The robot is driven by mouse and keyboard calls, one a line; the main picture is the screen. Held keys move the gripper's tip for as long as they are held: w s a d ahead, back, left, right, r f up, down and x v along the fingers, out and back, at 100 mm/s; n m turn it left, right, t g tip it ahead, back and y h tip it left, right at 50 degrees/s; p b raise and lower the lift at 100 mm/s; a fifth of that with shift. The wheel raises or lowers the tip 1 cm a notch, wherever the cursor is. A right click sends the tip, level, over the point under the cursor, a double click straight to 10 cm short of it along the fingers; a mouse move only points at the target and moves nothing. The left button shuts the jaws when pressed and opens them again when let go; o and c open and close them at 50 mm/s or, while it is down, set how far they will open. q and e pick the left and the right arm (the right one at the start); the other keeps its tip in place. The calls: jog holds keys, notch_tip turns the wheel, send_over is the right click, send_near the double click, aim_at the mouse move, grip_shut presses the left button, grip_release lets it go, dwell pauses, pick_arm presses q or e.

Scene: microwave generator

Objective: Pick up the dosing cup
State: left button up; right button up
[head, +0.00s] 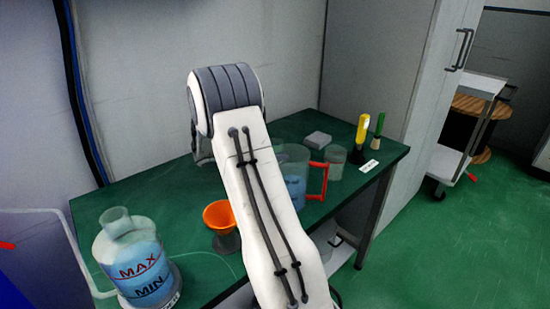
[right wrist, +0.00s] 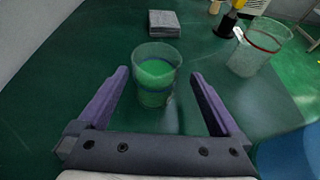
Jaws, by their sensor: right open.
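The dosing cup (right wrist: 155,82), a small clear cup through which green shows, stands upright on the green table in the right wrist view. My right gripper (right wrist: 160,74) is open, with its two purple fingers spread to the left and right of the cup. A gap shows on each side and nothing is held. In the head view my right arm covers the gripper, and I cannot make out the dosing cup there. My left gripper is in neither view.
A jug (head: 293,160) with a red handle and blue liquid stands right of my arm. An orange funnel (head: 218,216) and MAX/MIN bottle (head: 132,250) stand left.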

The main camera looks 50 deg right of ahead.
jog(key=x, duration=0.4)
jog(key=b+x, duration=0.1)
jog(key=x, duration=0.1)
jog(key=shift+w, duration=0.3)
jog(key=c, duration=1.4)
jog(key=shift+c, duration=0.7)
jog(key=shift+r, duration=0.15)
